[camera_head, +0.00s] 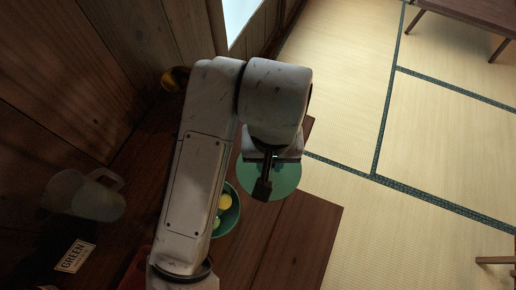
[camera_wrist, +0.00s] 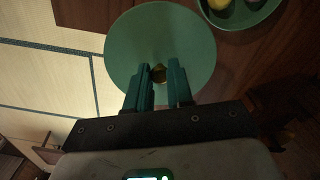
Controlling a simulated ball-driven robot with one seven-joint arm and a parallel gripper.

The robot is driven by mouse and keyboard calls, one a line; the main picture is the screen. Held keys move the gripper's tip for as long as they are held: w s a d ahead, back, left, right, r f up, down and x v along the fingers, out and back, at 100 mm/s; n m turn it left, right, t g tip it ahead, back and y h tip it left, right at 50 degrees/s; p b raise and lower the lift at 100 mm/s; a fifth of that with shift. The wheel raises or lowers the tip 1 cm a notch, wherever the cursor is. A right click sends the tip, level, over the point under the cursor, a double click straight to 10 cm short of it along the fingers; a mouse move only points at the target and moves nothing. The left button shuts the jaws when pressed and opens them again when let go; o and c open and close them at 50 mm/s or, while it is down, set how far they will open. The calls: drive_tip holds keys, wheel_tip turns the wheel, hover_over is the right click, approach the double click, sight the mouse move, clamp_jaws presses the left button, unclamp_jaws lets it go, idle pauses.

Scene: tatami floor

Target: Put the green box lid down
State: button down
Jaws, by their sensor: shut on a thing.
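The green box lid (camera_head: 284,181) is a flat round disc. My gripper (camera_head: 264,189) is shut on it, over the right part of the wooden table. In the wrist view the lid (camera_wrist: 125,45) fills the upper middle, and my gripper (camera_wrist: 161,73) has its two fingers on either side of a small brass-coloured knob (camera_wrist: 160,74) at its centre. I cannot tell how high the lid is above the table. A green round bowl (camera_head: 233,217) stands just left of the lid, partly hidden by my arm. It holds a yellow thing (camera_head: 225,201) and a green thing.
The dark wooden table (camera_head: 305,235) is bare at the front right. A translucent jug (camera_head: 85,195) and a card reading GREEN (camera_head: 75,256) are at the left. A dark and yellow object (camera_head: 174,79) sits by the wooden wall. Tatami floor lies to the right.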

drive_tip(key=w+f, duration=0.2)
drive_tip(key=w+a+f, duration=0.1)
drive_tip(key=f, duration=0.1)
drive_tip(key=w+a+f, duration=0.1)
drive_tip(key=w+f, duration=0.1)
drive_tip(key=shift+w+a, duration=0.15)
drive_tip(key=shift+w, duration=0.15)
drive_tip(key=shift+w+a+f+p, duration=0.1)
drive_tip(key=shift+f+p, duration=0.1)
drive_tip(key=shift+f, duration=0.7)
drive_tip(key=shift+w+f+p, duration=0.1)
drive_tip(key=shift+f+p, duration=0.05)
drive_tip(key=shift+f, duration=0.75)
drive_tip(key=shift+f, duration=0.1)
drive_tip(key=c, duration=1)
unclamp_jaws()
